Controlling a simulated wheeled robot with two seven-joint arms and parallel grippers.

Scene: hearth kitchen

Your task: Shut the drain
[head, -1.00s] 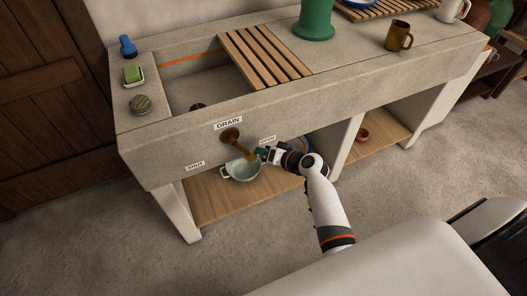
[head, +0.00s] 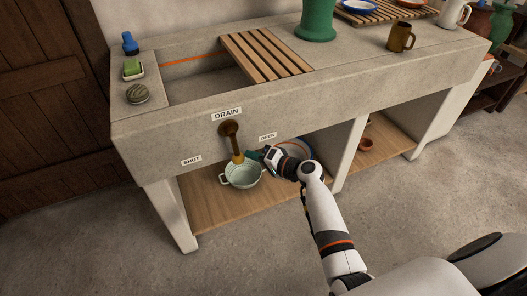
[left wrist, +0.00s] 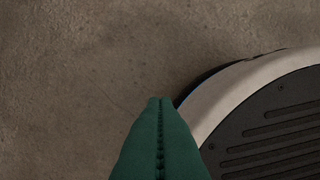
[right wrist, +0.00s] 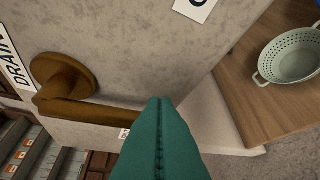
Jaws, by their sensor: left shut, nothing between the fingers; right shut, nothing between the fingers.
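The brown drain lever (head: 233,143) is on the stone sink front below the DRAIN label (head: 227,114). It hangs almost straight down, tilted slightly right, between the SHUT label (head: 191,161) at left and the OPEN label (head: 268,137) at right. My right gripper (head: 252,155) is shut and empty, on the OPEN side close beside the lever's tip. In the right wrist view the lever (right wrist: 85,110) reaches toward the shut green fingers (right wrist: 160,102); I cannot tell whether they touch. My left gripper (left wrist: 160,102) is shut and empty over bare floor, outside the head view.
A pale colander (head: 241,174) stands on the wooden shelf below the lever, with a blue-rimmed plate (head: 304,150) behind my right wrist. A slatted board (head: 266,55) covers part of the sink basin. The floor in front is clear.

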